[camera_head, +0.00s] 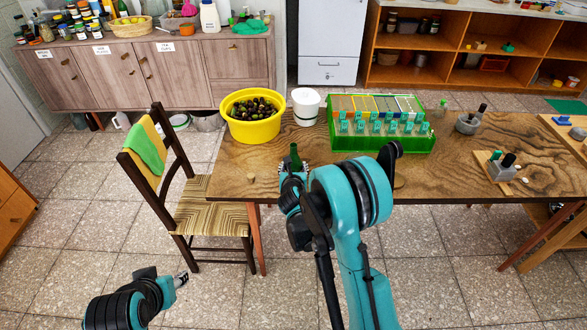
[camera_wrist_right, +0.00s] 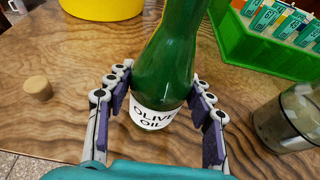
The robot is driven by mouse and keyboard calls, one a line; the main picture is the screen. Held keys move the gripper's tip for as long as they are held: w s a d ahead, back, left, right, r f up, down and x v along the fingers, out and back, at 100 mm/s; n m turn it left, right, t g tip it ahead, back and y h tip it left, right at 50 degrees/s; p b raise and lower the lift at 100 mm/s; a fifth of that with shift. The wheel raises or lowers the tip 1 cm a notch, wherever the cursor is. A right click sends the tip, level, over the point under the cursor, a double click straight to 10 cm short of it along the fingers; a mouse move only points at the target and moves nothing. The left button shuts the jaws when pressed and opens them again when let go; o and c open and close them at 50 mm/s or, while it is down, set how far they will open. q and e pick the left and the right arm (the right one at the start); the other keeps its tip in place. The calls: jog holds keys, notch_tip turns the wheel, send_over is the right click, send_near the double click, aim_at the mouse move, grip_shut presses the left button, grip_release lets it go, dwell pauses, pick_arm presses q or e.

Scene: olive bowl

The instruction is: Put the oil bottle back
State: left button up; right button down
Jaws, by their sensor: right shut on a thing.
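The green oil bottle (camera_wrist_right: 172,60) stands upright or nearly so in the right wrist view, its white label reading "OLIVE OIL". My right gripper (camera_wrist_right: 160,92) has a padded finger on each side of the bottle and is shut on it, just above the label. In the head view the bottle's neck (camera_head: 295,155) shows over my right gripper (camera_head: 293,172), near the table's front left part. Whether its base touches the table is hard to tell. My left gripper (camera_head: 180,281) is low at the bottom left, away from the table; its opening is unclear.
A cork (camera_wrist_right: 38,88) lies left of the bottle and a glass jar (camera_wrist_right: 288,118) stands close on its right. Behind are a yellow bowl (camera_head: 254,129) of olives, a white canister (camera_head: 306,107) and a green crate (camera_head: 385,145). A chair (camera_head: 215,205) stands at the table's left end.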

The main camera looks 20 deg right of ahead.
jog(key=shift+f, duration=0.1)
jog(key=c, duration=0.6)
grip_release()
